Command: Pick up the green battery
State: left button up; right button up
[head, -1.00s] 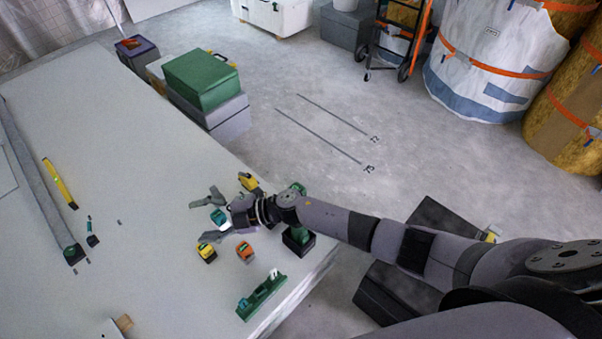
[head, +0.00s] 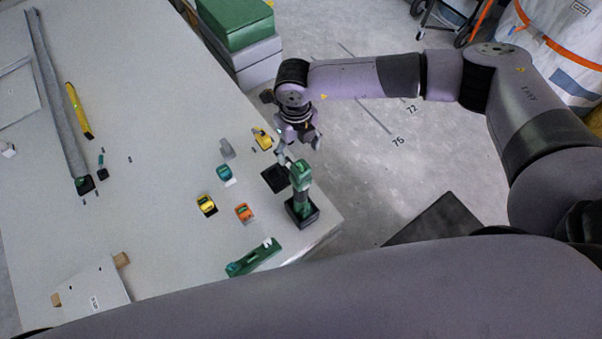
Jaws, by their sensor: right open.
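The green battery (head: 225,174) is a small teal-green block with a dark and pale base. It stands on the white table, in the middle of a loose group of coloured batteries. My right gripper (head: 299,147) is open and points down near the table's right edge. It is up and to the right of the green battery, apart from it, just behind the green drill (head: 301,186). Nothing shows between its fingers, though the drill's top partly overlaps one fingertip. My left gripper is out of view.
A yellow battery (head: 206,204) and an orange battery (head: 244,212) stand in front of the green one; a grey piece (head: 227,148) and a yellow tool (head: 262,138) are behind. A dark pad (head: 275,178) and a green level-like tool (head: 254,257) lie nearby. The table's left middle is mostly clear.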

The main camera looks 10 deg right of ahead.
aim_at(300, 166)
notch_tip(300, 166, down, 6)
jog(key=b, duration=0.2)
jog(key=shift+w+d+b, duration=0.15)
jog(key=shift+b, duration=0.25)
jog(key=shift+f+b, duration=0.5)
jog(key=shift+f, duration=0.35)
jog(key=f+b, duration=0.2)
jog(key=f, duration=0.1)
jog(key=f+b, duration=0.1)
jog(key=shift+d+f, duration=0.3)
jog(key=shift+r, duration=0.1)
jog(key=shift+c, duration=0.7)
jog(key=c, duration=1.2)
